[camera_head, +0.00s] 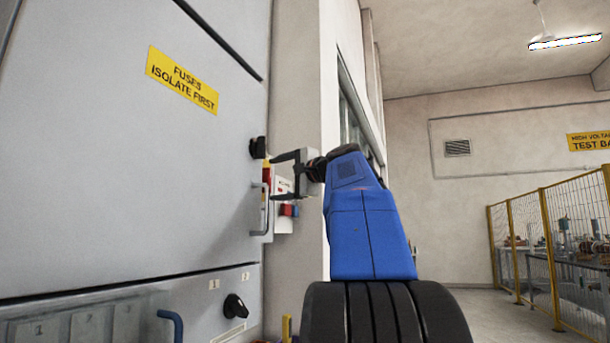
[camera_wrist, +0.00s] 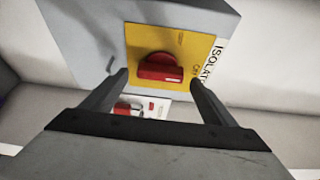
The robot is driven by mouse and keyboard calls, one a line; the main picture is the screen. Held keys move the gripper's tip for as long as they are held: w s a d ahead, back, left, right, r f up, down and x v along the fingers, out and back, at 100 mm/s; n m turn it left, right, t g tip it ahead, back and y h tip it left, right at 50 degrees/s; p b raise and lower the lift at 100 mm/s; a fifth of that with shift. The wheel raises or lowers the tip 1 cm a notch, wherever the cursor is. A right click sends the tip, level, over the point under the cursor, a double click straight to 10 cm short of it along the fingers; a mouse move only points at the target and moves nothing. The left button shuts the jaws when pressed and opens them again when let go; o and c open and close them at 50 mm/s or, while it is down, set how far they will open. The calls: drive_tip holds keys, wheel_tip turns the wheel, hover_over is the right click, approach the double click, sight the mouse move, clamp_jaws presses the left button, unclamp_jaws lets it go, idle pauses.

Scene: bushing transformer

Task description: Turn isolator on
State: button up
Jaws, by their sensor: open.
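The isolator is a red rotary handle (camera_wrist: 160,68) on a yellow plate (camera_wrist: 190,45), fixed to a grey box (camera_wrist: 85,45). In the wrist view its raised grip lies roughly crosswise. Part of the label "ISOLAT" and small letters on the plate show at its right. My gripper (camera_wrist: 158,78) is open, with one finger on each side of the red handle in the picture; contact cannot be told. In the head view my gripper (camera_head: 272,178) points left at the cabinet's edge, and a red and yellow part (camera_head: 266,172) shows between its fingers.
A grey cabinet (camera_head: 120,150) with a yellow "FUSES ISOLATE FIRST" sign (camera_head: 182,78) fills the left. Yellow fencing (camera_head: 545,250) stands far right.

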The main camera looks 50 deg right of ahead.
drive_tip(key=s, duration=1.5)
idle(0.4)
